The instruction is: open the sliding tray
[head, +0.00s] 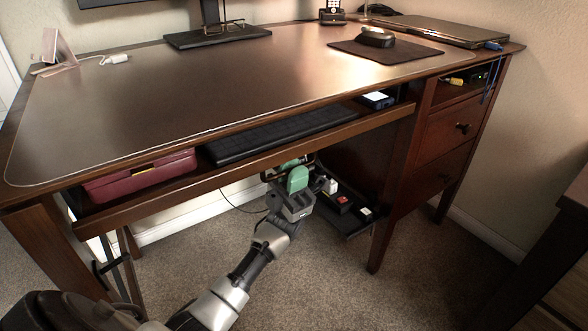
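A wide wooden sliding tray (230,177) runs under the desktop, its front edge showing below the desk edge. A black keyboard (262,137) and a dark red box (138,178) rest on it. A smaller dark shallow tray (352,229) hangs lower, under the desk, with small red and white items in it. My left gripper (294,186) points up just below the wooden tray's front edge, at the left of the small tray. A green rounded piece (298,178) shows at its fingertips; I cannot tell whether it is held. Contact with either tray is unclear. My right gripper is out of view.
The desktop (210,95) carries a monitor stand (218,36), a dark mat (385,50) with a rounded device, and a closed laptop (440,30). Drawers (448,128) stand at the right. Another dark wooden piece (560,240) is at the lower right. Carpet in front is clear.

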